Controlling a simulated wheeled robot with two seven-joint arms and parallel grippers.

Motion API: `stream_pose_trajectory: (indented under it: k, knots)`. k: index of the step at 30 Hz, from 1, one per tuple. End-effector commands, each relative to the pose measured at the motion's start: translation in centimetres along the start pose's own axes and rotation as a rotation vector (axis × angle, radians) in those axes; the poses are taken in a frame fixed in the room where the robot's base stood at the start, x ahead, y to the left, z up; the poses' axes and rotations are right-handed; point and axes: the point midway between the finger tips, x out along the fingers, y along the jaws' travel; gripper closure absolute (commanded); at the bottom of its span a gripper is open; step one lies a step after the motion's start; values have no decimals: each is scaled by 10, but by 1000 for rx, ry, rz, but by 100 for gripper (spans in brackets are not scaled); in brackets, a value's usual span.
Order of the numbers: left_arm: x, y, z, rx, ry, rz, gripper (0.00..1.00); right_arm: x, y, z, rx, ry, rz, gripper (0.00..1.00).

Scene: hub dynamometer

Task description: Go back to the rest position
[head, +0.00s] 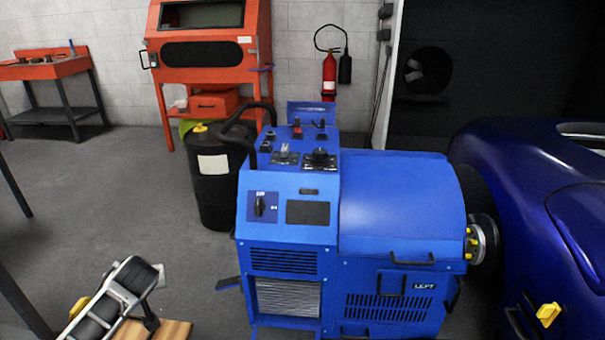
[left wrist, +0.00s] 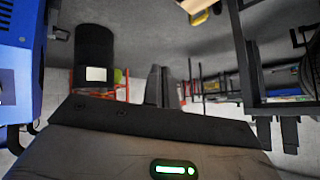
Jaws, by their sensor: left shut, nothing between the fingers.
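My left gripper (left wrist: 165,87) shows in the left wrist view, its two dark fingers close together, shut and empty. Its dark body with a green light fills the bottom of that view. It points over open floor, with the black drum (left wrist: 95,42) and the blue machine (left wrist: 15,75) to its left. In the head view a silver and black part shows at the lower left, and I cannot make out fingers on it. My right gripper is in neither view.
The blue dynamometer (head: 390,205) stands centre, against the blue car (head: 535,185). A black drum (head: 215,195) stands behind it, left. A wooden board (head: 170,330) is at lower left. A dark rack (left wrist: 248,75) is close on the wrist view's right. Floor (head: 110,190) at left is clear.

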Motion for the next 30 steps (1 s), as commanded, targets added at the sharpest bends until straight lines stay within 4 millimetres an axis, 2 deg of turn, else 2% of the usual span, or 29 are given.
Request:
stream_pose_trajectory:
  k: [1,6,15,16,20,23,28,29,30]
  knots:
    - [4,-32,-29,-45,31,-45,100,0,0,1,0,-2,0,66]
    - [3,-114,-96,-172,107,-147,100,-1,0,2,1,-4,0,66]
    - [-21,-226,-172,-343,214,-262,100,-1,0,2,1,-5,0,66]
    - [-18,-210,-177,-265,241,-208,100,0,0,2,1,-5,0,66]
    - [-23,-179,-209,-24,387,-73,100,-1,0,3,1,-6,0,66]
    - [-34,-158,-231,141,520,0,100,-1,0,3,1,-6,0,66]
    - [-64,-127,-265,394,784,58,100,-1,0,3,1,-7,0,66]
    - [-65,-119,-262,424,807,69,100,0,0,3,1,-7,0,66]
    - [-58,-104,-243,432,781,97,100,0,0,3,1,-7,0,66]
